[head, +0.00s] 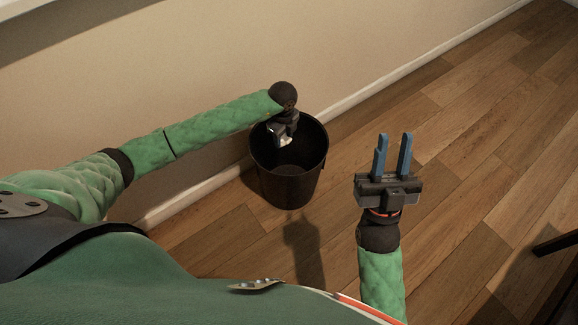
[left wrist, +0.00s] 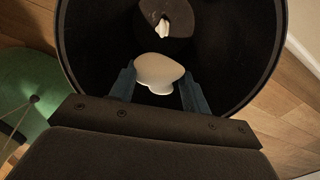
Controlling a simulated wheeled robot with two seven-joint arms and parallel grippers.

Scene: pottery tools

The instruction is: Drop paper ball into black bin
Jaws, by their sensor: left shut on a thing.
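The black bin (head: 290,186) stands upright on the floor near the wall; its dark inside and rim (left wrist: 75,65) fill much of the left wrist view. My left gripper (head: 281,131) points down over the bin's mouth. It is shut on a crumpled white paper ball (head: 279,139). In the left wrist view the paper ball (left wrist: 159,72) sits between the blue fingers, over the bin's inside. A second small white shape (left wrist: 163,28) shows on a lighter patch inside the bin; I cannot tell what it is. My right gripper (head: 393,153) is open and empty, right of the bin.
The beige wall (head: 200,75) with its white baseboard (head: 355,98) runs behind the bin. The wooden floor (head: 480,130) to the right is mostly clear. A dark bar-like object (head: 556,243) shows at the right edge.

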